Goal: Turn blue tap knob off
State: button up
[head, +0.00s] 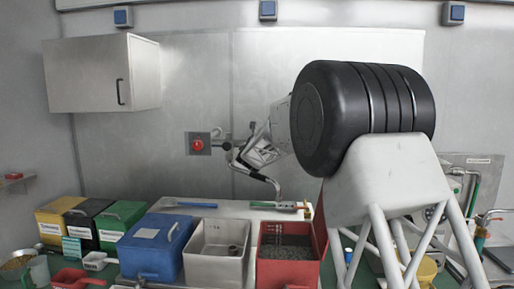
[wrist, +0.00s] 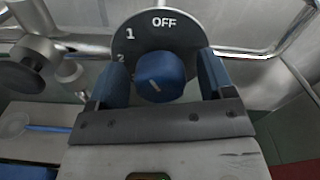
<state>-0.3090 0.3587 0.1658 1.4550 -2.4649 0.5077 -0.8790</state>
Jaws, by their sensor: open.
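The blue tap knob (wrist: 160,78) sits on a grey dial plate (wrist: 160,32) marked OFF, 1 and 2 in the wrist view. A short slanted white mark shows on the knob's face; I cannot tell which setting it points to. My gripper (wrist: 162,62) is open, with one blue finger on each side of the knob. There seems to be a gap at each side, but I cannot tell about contact. In the head view my gripper (head: 262,152) is at the back wall, above a bent metal pipe (head: 268,181); the knob cannot be made out there.
A red button (head: 198,146) is on the wall to the left. Below is a light shelf (head: 160,205) with a blue-handled tool (head: 197,204). Blue (head: 153,250), white (head: 215,263) and red (head: 320,238) bins stand in front. Metal pipes (wrist: 275,45) run beside the dial.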

jog(key=shift+w, duration=0.15)
jog(key=c, duration=0.9)
jog(key=shift+f+m, duration=0.1)
jog(key=shift+m, duration=2.9)
